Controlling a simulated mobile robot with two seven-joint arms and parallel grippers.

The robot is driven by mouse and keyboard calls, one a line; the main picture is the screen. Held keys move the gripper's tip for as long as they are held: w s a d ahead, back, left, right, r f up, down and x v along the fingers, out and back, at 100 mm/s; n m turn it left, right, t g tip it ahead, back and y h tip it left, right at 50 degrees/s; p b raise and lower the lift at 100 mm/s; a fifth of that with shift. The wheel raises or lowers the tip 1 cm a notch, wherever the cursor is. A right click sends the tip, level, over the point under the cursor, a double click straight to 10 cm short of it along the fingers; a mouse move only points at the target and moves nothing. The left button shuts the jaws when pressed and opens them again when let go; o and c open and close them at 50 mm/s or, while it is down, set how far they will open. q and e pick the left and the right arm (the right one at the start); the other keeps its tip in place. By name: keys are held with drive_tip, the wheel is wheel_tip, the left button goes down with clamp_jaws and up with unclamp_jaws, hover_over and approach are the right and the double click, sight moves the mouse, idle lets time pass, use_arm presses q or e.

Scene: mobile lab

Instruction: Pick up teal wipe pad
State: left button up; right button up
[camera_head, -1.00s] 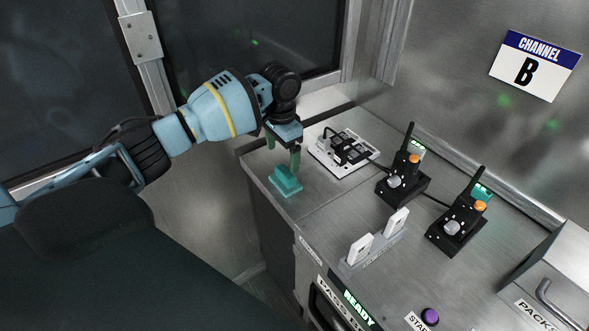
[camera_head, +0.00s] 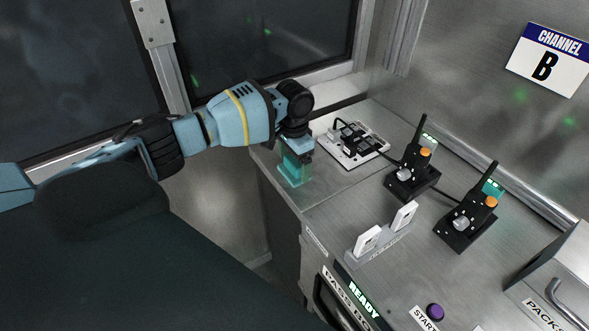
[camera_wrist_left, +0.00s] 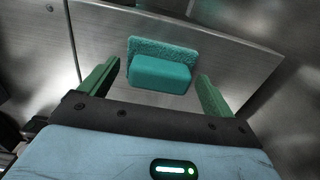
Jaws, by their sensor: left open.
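The teal wipe pad (camera_head: 294,174) lies on the left end of the metal counter, partly hidden behind my gripper in the head view. In the left wrist view the teal wipe pad (camera_wrist_left: 160,73) shows a block-shaped grip on a wider fuzzy base. My left gripper (camera_head: 296,163) is just above it, pointing down. In the left wrist view my left gripper (camera_wrist_left: 157,85) is open, with one green finger on each side of the pad and gaps between. My right gripper is not in view.
A white board with black plugs (camera_head: 352,145) stands close right of the gripper. Two black radios (camera_head: 412,172) (camera_head: 468,213) stand in cradles farther right. A grey holder with white tags (camera_head: 382,240) is near the front edge. The counter's left edge is close to the pad.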

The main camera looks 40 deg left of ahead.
sight(294, 163)
use_arm(q)
drive_tip(key=shift+f, duration=0.35)
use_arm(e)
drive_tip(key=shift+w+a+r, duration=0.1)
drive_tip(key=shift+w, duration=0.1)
use_arm(q)
drive_tip(key=c, duration=1.1)
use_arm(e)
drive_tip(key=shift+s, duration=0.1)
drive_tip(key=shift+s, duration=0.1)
